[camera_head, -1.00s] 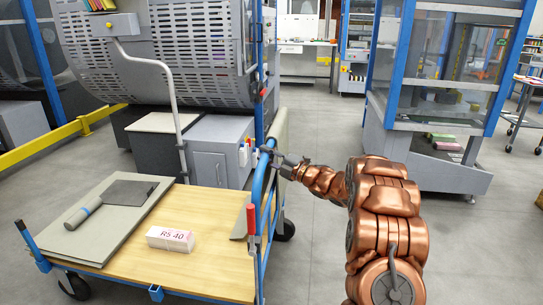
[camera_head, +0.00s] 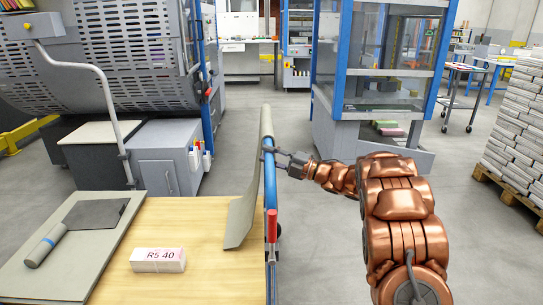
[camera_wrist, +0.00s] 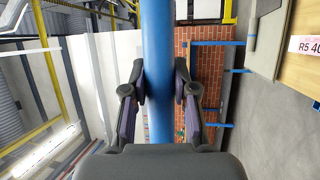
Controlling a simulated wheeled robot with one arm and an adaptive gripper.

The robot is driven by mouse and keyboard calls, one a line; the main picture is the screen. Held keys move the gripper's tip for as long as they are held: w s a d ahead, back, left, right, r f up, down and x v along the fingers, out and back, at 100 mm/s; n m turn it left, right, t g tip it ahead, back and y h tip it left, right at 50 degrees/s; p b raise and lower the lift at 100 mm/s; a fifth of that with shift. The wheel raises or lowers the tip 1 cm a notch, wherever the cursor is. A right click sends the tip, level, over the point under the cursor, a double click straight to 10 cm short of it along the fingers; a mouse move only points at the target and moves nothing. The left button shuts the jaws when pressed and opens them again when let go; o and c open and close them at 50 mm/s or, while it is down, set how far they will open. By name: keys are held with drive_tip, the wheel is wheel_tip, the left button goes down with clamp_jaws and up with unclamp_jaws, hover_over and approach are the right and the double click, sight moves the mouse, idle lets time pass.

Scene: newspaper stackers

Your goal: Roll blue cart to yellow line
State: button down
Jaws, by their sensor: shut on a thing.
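The blue cart has a wooden deck (camera_head: 215,275) in the lower left of the head view and an upright blue handle frame (camera_head: 270,190) on its right side. My copper arm reaches in from the right. My gripper (camera_head: 275,160) is at the upper part of this frame, with its fingers around the blue tube. In the wrist view the blue tube (camera_wrist: 157,50) runs between the two dark fingers of my gripper (camera_wrist: 159,88). I cannot make out a yellow line on the floor in the head view.
On the deck lie a grey board (camera_head: 45,270) with a roller (camera_head: 47,244) and a white block marked R5 40 (camera_head: 158,260). A grey perforated machine (camera_head: 110,60) stands left, a blue-framed glass cabinet (camera_head: 385,75) ahead right, stacked newspapers (camera_head: 515,130) far right. Floor between the machines is clear.

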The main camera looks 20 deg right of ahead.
drive_tip(key=shift+s+d+f, duration=0.15)
drive_tip(key=shift+d, duration=0.2)
drive_tip(key=c, duration=0.9)
unclamp_jaws()
drive_tip(key=shift+d, duration=0.15)
drive_tip(key=v, duration=1.2)
